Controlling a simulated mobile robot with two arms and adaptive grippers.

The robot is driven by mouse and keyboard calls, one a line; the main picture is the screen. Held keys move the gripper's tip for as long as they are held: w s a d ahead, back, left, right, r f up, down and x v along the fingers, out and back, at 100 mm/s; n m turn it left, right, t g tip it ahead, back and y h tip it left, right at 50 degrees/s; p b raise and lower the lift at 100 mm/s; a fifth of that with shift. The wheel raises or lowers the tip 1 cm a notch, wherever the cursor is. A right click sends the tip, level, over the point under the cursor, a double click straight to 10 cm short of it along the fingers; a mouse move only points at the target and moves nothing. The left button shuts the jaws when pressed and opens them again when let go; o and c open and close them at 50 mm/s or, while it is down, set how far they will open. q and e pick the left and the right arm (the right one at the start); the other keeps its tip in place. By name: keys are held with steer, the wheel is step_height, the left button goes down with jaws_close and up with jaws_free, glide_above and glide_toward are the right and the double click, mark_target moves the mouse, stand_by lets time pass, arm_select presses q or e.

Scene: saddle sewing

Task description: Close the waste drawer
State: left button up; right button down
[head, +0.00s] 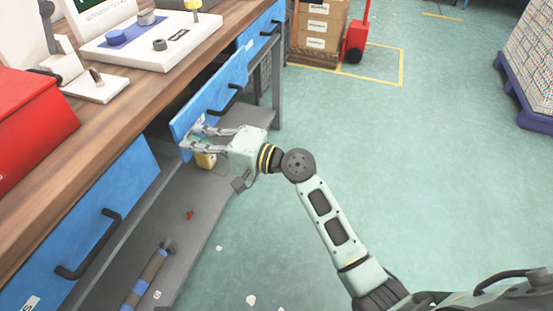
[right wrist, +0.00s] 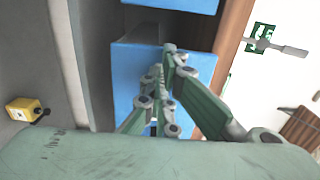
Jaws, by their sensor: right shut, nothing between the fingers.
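The middle blue drawer front (head: 208,92), with a black handle, stands a little out from the bench edge in the head view. I see no label naming it the waste drawer. My right gripper (head: 188,138) is at this front's near lower end. It is shut and empty. In the right wrist view my fingers (right wrist: 164,62) lie before a blue panel (right wrist: 130,75). Whether they touch it, I cannot tell. My left gripper is not in view.
Other blue drawer fronts are at near left (head: 125,190) and far right (head: 258,34). A grey lower shelf (head: 185,245) holds a yellow box (head: 205,161) and a small red item (head: 190,214). The wooden worktop (head: 120,98) lies above. Open green floor (head: 420,170) is at right.

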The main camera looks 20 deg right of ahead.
mark_target(188, 136)
steer(key=x, duration=0.4)
steer(key=shift+w+a, duration=0.15)
steer(key=shift+a, duration=0.05)
steer(key=shift+w+a, duration=0.1)
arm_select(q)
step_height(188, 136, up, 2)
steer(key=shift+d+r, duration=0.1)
arm_select(e)
steer(key=shift+r, duration=0.1)
